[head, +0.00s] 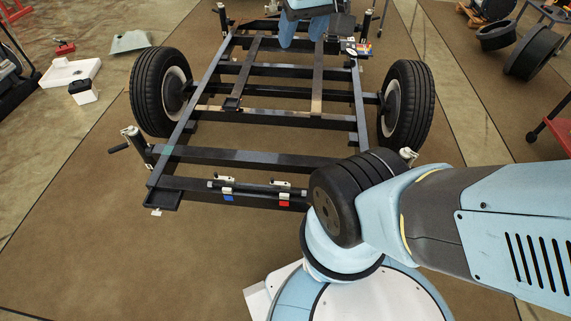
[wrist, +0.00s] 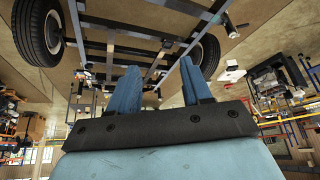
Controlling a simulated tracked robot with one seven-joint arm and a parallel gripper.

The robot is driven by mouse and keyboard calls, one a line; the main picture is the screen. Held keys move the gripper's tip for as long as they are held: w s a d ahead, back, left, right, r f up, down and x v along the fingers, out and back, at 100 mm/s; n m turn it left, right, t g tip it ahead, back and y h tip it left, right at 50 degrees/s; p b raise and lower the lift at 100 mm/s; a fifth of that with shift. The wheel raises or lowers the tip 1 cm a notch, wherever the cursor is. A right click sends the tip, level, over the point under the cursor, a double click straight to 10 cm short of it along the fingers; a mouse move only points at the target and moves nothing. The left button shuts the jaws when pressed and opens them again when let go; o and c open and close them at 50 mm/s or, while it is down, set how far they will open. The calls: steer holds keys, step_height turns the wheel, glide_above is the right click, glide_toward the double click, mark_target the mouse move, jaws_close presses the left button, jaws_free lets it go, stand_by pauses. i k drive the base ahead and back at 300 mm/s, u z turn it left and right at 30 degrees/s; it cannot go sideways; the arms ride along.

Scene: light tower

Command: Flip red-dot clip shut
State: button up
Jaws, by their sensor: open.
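The red-dot clip (head: 284,193) is on the near crossbar of the black trailer frame (head: 240,157), right of the middle. A small red mark sits below its pale fitting. A similar clip with a blue mark (head: 228,193) is to its left on the same bar. Both are too small to tell whether they are open or shut. My gripper (head: 303,40) shows at the top of the head view, above the far part of the frame and well away from the clips. In the wrist view its blue fingers (wrist: 160,85) stand apart with nothing between them.
Tyres (head: 160,91) and (head: 406,101) flank the frame. Posts stand at its corners, one at the near left (head: 136,142). My arm crosses the lower right, close to the near crossbar's right end. The brown mat (head: 130,245) at the near left is clear.

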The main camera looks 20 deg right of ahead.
mark_target(272, 180)
steer(key=k, duration=1.35)
steer(key=z, duration=0.35)
